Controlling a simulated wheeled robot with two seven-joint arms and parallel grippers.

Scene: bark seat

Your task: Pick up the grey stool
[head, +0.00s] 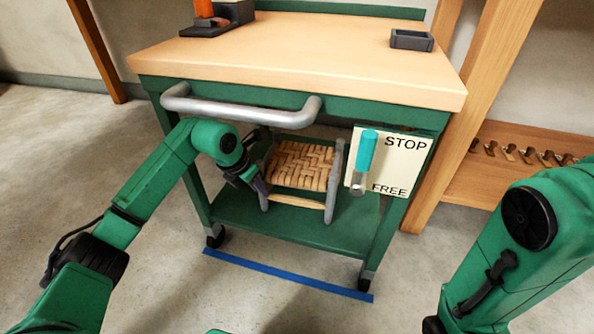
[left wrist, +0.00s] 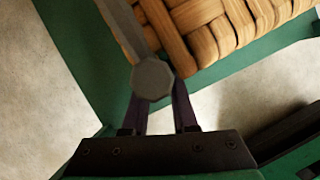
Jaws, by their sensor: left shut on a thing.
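The grey stool (head: 335,178) has grey posts and a woven tan seat. It stands on the green lower shelf (head: 290,226) of a wheeled cart, under the wooden top. My left gripper (head: 262,188) is at the stool's front left post. In the left wrist view the gripper (left wrist: 158,105) is shut on that grey post (left wrist: 152,78), whose round end lies between the two fingers. The woven seat (left wrist: 215,25) shows just beyond. The stool's back legs are mostly hidden. Of my right side, only a green arm shows at the right edge; its gripper is out of view.
The cart's wooden top (head: 300,55) and silver handle (head: 240,108) are above the stool. A STOP/FREE plate (head: 400,165) with a teal lever (head: 366,150) hangs at the right. A blue floor strip (head: 285,275) lies in front. A wooden post (head: 480,110) stands right of the cart.

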